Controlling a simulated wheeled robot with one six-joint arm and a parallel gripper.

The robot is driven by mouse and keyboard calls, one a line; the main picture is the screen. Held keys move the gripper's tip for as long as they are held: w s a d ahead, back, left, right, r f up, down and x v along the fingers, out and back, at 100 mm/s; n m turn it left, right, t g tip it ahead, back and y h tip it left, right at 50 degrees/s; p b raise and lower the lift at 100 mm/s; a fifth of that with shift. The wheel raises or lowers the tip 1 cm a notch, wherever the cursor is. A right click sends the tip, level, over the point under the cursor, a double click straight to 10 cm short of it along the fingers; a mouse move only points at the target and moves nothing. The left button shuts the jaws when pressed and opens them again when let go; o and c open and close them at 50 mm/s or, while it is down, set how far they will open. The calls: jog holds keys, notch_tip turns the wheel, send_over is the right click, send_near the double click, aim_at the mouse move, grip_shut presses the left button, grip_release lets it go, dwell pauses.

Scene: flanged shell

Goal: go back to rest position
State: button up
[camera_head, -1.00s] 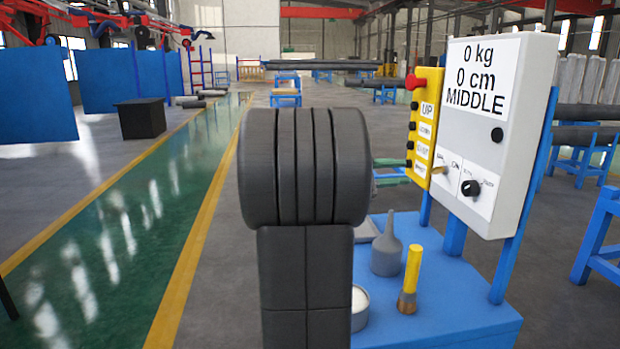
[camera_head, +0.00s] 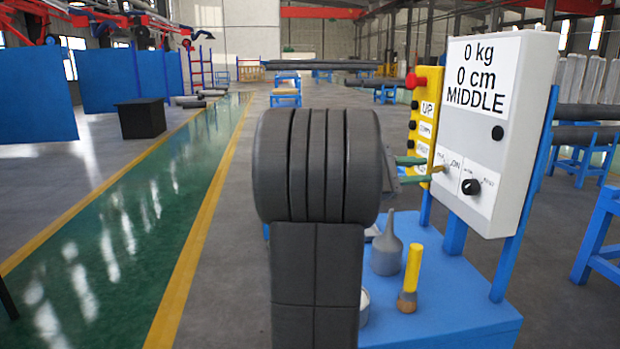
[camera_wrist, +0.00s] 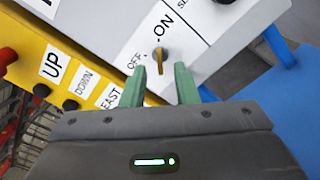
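My gripper (camera_wrist: 160,74) has two green fingers, spread apart, in the wrist view. The yellow-brown OFF/ON switch knob (camera_wrist: 162,54) lies between and just beyond the fingertips; the fingers do not grip it. The knob's handle points between the two labels' lower side. In the head view, my gripper (camera_head: 424,170) is at the lower left of the white control box (camera_head: 500,110), with its fingertips close to the knob. My own dark arm hides part of the gripper's body there. The arm is stretched out towards the box, in front of the camera.
A yellow button panel (camera_head: 424,115) with a red button stands left of the box. Below, a blue table (camera_head: 450,290) carries a grey funnel (camera_head: 387,245), a brush with a yellow handle (camera_head: 412,270) and a partly hidden round tin (camera_head: 364,305). The green floor lane at left is clear.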

aim_at(432, 169)
jog(key=d, duration=0.3)
jog(key=shift+w+d, duration=0.15)
jog(key=shift+d, duration=0.05)
jog(key=n+p, duration=1.7)
jog(key=p, duration=0.4)
jog(key=shift+w+a+p, duration=0.1)
jog(key=shift+p, duration=0.3)
jog(key=shift+r, duration=0.1)
